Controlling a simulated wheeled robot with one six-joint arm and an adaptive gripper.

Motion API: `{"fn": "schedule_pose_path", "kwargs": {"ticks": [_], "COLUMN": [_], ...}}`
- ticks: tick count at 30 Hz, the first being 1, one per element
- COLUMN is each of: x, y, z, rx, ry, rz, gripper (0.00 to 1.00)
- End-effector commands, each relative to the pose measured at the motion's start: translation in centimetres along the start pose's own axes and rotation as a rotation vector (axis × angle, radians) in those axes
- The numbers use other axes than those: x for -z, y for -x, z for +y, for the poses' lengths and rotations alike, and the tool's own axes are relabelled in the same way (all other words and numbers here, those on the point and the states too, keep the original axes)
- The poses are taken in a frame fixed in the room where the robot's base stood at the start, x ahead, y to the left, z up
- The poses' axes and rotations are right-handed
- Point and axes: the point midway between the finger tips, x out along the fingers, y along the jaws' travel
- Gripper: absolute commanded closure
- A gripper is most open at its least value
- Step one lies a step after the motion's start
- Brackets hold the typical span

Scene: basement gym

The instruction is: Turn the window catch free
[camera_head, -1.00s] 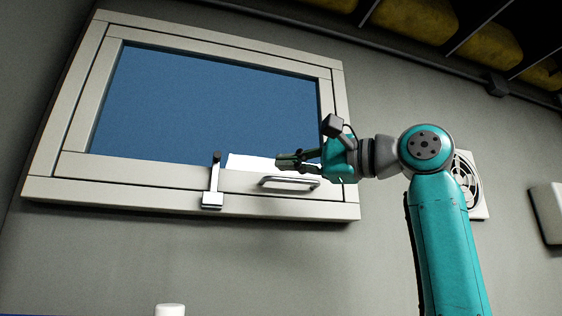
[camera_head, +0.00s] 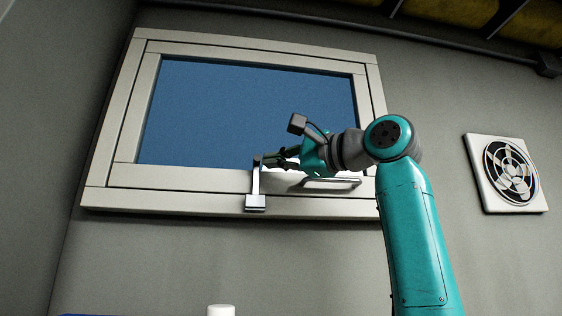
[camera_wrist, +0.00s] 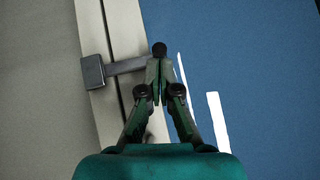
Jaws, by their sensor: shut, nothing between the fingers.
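The window catch (camera_head: 256,183) is a grey lever on a square block at the window's lower frame. It stands upright, its dark knob at the top in front of the sash edge. In the wrist view the catch (camera_wrist: 124,67) runs from the block on the left to the round knob. My gripper (camera_head: 268,161) is shut and empty, its fingertips right at the knob end from the right side. In the wrist view my gripper (camera_wrist: 158,72) lies just below the knob, touching or nearly touching the lever; I cannot tell which.
The pale window frame (camera_head: 150,200) surrounds a blue pane (camera_head: 240,110). A grey pull handle (camera_head: 333,181) sits on the lower sash, beneath my gripper. A wall fan (camera_head: 510,173) is at right. A white cylinder top (camera_head: 221,311) shows at the bottom edge.

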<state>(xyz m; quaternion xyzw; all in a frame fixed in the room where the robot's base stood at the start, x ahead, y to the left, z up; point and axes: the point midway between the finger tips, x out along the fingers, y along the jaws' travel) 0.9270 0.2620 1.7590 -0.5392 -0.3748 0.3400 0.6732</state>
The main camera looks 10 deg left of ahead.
Motion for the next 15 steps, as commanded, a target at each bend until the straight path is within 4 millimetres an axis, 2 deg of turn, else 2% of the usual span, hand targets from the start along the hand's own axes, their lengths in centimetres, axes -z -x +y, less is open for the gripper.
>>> {"fn": "schedule_pose_path", "kwargs": {"ticks": [15], "x": [-0.15], "y": [-0.15], "z": [-0.15], "rx": [-0.039], "ry": [0.038], "rz": [0.000], "gripper": [1.00]}}
